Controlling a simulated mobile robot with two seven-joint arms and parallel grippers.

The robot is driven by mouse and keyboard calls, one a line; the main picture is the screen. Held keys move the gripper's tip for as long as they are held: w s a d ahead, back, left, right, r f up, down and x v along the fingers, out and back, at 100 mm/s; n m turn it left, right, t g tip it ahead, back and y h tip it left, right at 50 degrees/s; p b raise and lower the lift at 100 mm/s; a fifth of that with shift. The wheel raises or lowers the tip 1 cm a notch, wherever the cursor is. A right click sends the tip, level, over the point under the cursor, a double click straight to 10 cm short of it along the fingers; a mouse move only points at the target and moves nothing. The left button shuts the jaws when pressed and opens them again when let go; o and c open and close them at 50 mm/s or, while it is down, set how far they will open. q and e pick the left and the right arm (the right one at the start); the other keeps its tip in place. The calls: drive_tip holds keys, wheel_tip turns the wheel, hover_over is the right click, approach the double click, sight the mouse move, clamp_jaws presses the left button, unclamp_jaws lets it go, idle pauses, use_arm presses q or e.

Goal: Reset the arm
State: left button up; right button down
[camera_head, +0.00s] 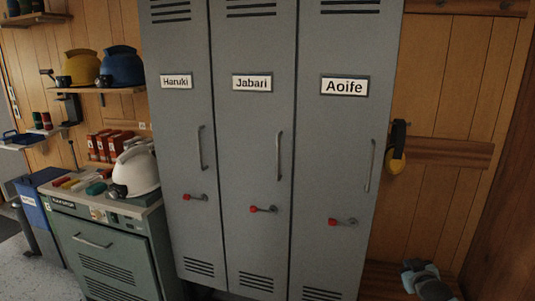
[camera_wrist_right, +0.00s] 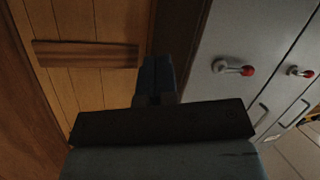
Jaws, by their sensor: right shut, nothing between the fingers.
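My right gripper (camera_head: 424,280) shows at the lower right of the head view, in front of the wooden wall and just right of the Aoife locker (camera_head: 335,160). In the right wrist view its dark fingers (camera_wrist_right: 156,78) are together, with nothing between them. They point at the wood-panelled wall beside the lockers, and I see no contact. My left gripper is not in the head view.
The Jabari locker (camera_head: 252,150) and Haruki locker (camera_head: 182,140) stand to the left, doors shut, with red-tipped handles jutting out. A white helmet (camera_head: 136,170) sits on a cabinet (camera_head: 105,245). Yellow-and-black earmuffs (camera_head: 397,150) hang on the wall at right.

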drive_tip(key=s+a+f+y, duration=0.2)
drive_tip(key=s+a+f, duration=0.6)
drive_tip(key=s, duration=0.1)
drive_tip(key=s+a+f+g+y, duration=0.1)
drive_tip(key=s+a+f, duration=0.1)
drive_tip(key=s+a, duration=0.6)
drive_tip(key=s+a+f+g+y, duration=0.1)
drive_tip(key=s+a+f, duration=0.15)
drive_tip(key=s, duration=1.05)
drive_tip(key=s+a+f+g+y, duration=0.1)
drive_tip(key=s+a+g, duration=0.1)
drive_tip(key=s+a, duration=0.6)
use_arm(q)
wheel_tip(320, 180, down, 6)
drive_tip(key=b, duration=1.1)
use_arm(e)
wheel_tip(320, 180, down, 5)
drive_tip(key=s+t, duration=0.1)
drive_tip(key=s, duration=0.1)
use_arm(q)
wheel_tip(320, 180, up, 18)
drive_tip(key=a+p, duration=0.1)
drive_tip(key=p, duration=2.4)
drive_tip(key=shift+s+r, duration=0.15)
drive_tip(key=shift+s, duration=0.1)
use_arm(e)
wheel_tip(320, 180, up, 17)
drive_tip(key=s+d, duration=0.1)
drive_tip(key=d, duration=0.1)
drive_tip(key=shift+s+r, duration=0.15)
